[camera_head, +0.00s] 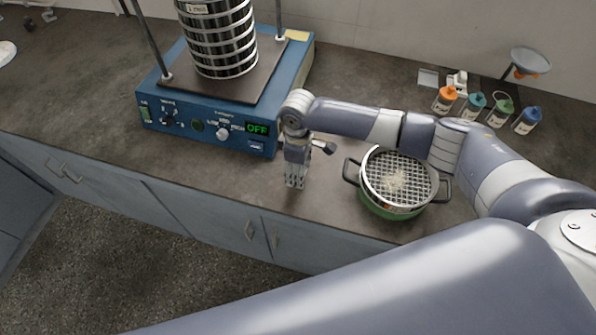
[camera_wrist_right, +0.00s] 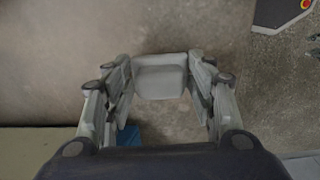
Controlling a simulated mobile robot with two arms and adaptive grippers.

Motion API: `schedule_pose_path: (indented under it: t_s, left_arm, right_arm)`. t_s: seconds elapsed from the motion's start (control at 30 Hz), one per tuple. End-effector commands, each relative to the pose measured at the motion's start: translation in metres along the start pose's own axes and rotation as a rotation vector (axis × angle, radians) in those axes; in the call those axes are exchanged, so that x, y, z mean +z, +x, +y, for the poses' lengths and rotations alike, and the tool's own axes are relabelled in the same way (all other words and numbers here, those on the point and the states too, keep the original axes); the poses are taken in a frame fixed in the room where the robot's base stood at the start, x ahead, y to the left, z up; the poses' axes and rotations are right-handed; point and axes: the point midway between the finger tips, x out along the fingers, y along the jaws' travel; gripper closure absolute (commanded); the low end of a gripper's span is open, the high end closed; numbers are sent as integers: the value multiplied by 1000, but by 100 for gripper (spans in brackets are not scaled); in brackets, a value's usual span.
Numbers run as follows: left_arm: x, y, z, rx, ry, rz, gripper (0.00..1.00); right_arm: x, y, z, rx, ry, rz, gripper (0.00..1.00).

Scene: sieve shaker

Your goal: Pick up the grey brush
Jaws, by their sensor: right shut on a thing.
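My right gripper (camera_head: 295,184) is over the counter's front part, just in front of the blue shaker, fingers pointing down. In the right wrist view my right gripper (camera_wrist_right: 163,88) is shut on a pale grey block, which I take to be the grey brush (camera_wrist_right: 160,80). Its smooth grey face fills the gap between the fingers. The brush cannot be made out separately in the head view, and whether it touches the counter cannot be told. My left gripper is in neither view.
The shaker (camera_head: 200,125) with a sieve stack (camera_head: 221,45) stands behind the gripper. A sieve (camera_head: 398,182) with powder on a green two-handled pan (camera_head: 385,209) is to the right. Several small bottles (camera_head: 472,106) stand at the back right. Bare counter (camera_head: 90,95) lies left.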

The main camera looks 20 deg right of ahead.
Motion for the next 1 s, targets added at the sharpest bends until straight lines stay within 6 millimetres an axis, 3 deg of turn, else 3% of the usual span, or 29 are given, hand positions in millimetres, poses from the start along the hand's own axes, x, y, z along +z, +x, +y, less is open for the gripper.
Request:
schedule_pose_path:
  t_s: [0.23, 0.43, 0.8, 1.0]
  left_arm:
    - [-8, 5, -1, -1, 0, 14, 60]
    - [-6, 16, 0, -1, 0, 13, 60]
    - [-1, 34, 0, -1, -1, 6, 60]
    - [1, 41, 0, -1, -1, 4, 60]
  right_arm:
    - [-1, -10, 1, 1, -1, 2, 73]
    - [-1, -35, -2, 1, -2, 3, 73]
    - [-11, -41, -97, -3, -7, 3, 73]
    - [-14, -47, -138, -1, -4, 3, 73]
